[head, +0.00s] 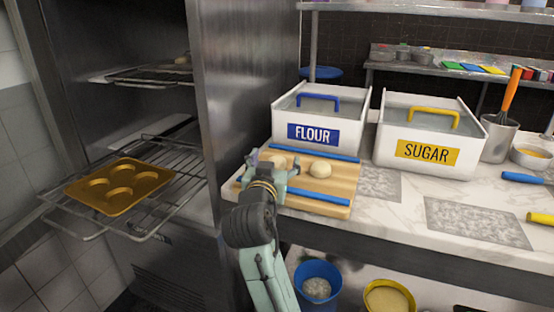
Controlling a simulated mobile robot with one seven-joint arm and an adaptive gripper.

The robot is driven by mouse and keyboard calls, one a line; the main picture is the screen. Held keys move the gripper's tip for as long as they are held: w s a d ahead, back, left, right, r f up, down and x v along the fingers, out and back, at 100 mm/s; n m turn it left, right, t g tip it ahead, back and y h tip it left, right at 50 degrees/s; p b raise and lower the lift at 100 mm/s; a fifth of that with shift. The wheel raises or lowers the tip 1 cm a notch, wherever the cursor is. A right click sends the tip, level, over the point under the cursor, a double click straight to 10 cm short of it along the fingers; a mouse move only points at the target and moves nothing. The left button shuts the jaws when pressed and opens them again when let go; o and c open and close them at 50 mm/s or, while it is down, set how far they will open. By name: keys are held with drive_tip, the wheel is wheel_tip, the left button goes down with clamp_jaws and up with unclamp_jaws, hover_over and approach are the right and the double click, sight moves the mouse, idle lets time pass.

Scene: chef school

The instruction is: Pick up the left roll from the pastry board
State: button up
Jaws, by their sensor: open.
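The wooden pastry board (333,186) with blue strips along its long sides lies on the left end of the marble counter. Two pale dough rolls are on it. The left roll (279,160) shows just beyond my gripper and is partly hidden by it. The right roll (320,169) sits in clear view near the board's middle. My gripper (273,164) is open over the left part of the board, with its fingers apart around the near side of the left roll. I cannot tell whether they touch it.
White flour (350,105) and sugar (460,122) bins stand behind the board. Left of the counter is an open metal cabinet; a gold muffin tray (120,187) with round cups rests on its pulled-out wire rack (182,182). Blue (318,272) and yellow (388,288) tubs stand below the counter.

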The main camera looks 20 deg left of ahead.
drive_tip(key=shift+w, duration=0.3)
drive_tip(key=shift+c, duration=0.3)
drive_tip(key=c, duration=1.2)
